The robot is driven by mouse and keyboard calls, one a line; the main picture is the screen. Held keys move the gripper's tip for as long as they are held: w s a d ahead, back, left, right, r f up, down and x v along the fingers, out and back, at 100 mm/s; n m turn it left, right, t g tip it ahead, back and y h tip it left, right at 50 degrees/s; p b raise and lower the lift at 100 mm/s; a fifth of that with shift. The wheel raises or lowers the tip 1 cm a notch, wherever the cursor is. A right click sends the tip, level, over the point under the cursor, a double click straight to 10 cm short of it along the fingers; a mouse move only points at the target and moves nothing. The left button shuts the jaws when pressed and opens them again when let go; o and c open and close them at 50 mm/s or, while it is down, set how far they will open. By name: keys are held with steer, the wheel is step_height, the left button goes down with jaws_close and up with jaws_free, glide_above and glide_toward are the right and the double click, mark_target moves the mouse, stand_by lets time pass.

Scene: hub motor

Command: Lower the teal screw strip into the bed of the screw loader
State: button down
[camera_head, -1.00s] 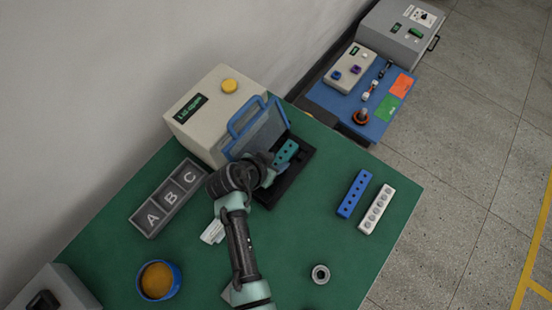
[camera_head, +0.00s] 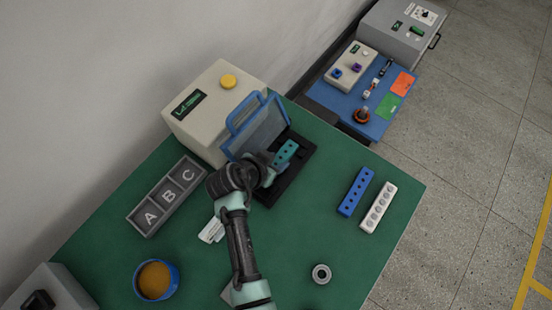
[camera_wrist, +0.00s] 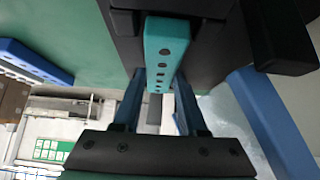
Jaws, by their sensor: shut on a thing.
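The teal screw strip (camera_head: 286,152) has a row of dark holes and is over the dark bed (camera_head: 299,172) of the screw loader (camera_head: 209,111). It also shows in the wrist view (camera_wrist: 166,51), running between the fingers. My gripper (camera_wrist: 157,103) is shut on the strip. In the head view my arm hides the gripper's fingers and the near end of the strip. The loader's blue-framed lid (camera_head: 256,125) stands open behind the strip. I cannot tell whether the strip touches the bed.
A blue strip (camera_head: 355,192) and a white strip (camera_head: 378,207) lie to the right on the green table (camera_head: 335,240). A grey ABC tray (camera_head: 167,196), an orange-filled blue bowl (camera_head: 156,280) and a metal ring (camera_head: 321,274) stand around my arm. The table's front right is mostly clear.

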steer(key=shift+f, duration=0.2)
steer(key=shift+c, duration=1.8)
jaws_free()
steer(key=shift+r, duration=0.1)
steer(key=shift+a, duration=0.1)
steer(key=shift+a, duration=0.1)
steer(key=shift+a+r, duration=0.1)
steer(key=shift+r, duration=0.1)
steer(key=v, duration=1.2)
steer(key=shift+s+d, duration=0.2)
steer(key=shift+s, duration=0.2)
